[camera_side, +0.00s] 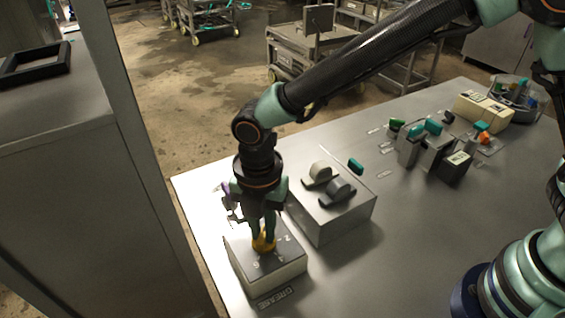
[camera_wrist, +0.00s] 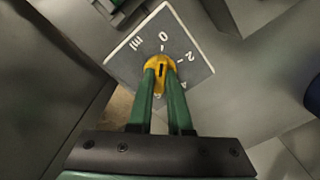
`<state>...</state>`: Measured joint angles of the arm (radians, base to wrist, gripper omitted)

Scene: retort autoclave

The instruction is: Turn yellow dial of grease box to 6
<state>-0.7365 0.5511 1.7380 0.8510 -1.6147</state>
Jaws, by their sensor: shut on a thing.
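The grease box (camera_side: 266,275) is a pale box with a grey top at the front left of the metal table, with a GREASE label (camera_side: 275,298) on the table in front of it. Its yellow dial (camera_side: 264,244) sits on the top face. The dial also shows in the wrist view (camera_wrist: 160,66), with a dark mark pointing toward the printed 0. The marks 0, 2 and part of a 4 are readable there. My gripper (camera_side: 263,236) points down from above and is shut on the yellow dial. Its green fingers (camera_wrist: 163,88) cover the dial's near side.
A grey box (camera_side: 335,215) with a beige and a grey knob stands right beside the grease box. Several small blocks and boxes (camera_side: 430,145) stand farther back right. A tall grey cabinet (camera_side: 85,190) rises on the left. The table's front right is mostly clear.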

